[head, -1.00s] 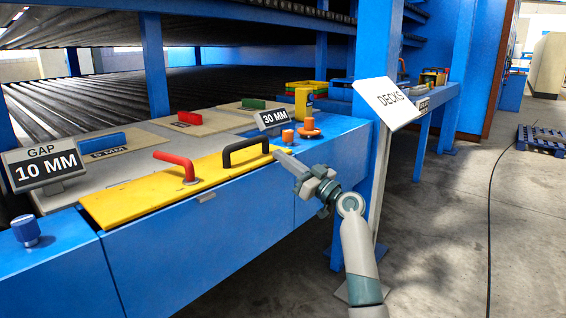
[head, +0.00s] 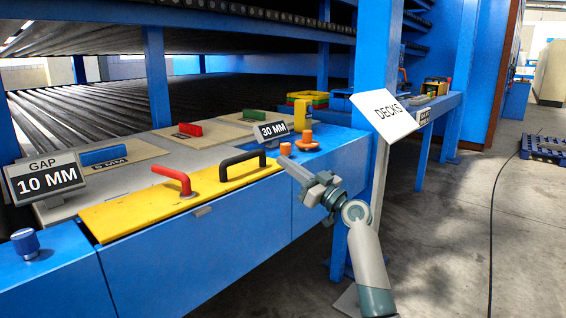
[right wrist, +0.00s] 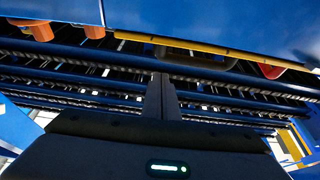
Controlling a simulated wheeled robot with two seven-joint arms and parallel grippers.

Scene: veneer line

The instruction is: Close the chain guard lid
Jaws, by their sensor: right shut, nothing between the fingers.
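The yellow chain guard lid (head: 150,207) lies nearly flat along the top front of the blue bench. A thin dark line shows under its front left edge. It carries a black handle (head: 243,160) and a red handle (head: 174,180). My right gripper (head: 284,162) is shut and empty, just off the lid's right end, near the black handle. In the right wrist view, the shut fingers (right wrist: 161,98) stand below the lid's yellow edge (right wrist: 215,48) in the picture. Whether they touch it I cannot tell. My left gripper is out of view.
Orange knobs (head: 305,139) stand on the bench right of the lid. A blue post with a "DECKS" sign (head: 385,116) rises right of my gripper.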

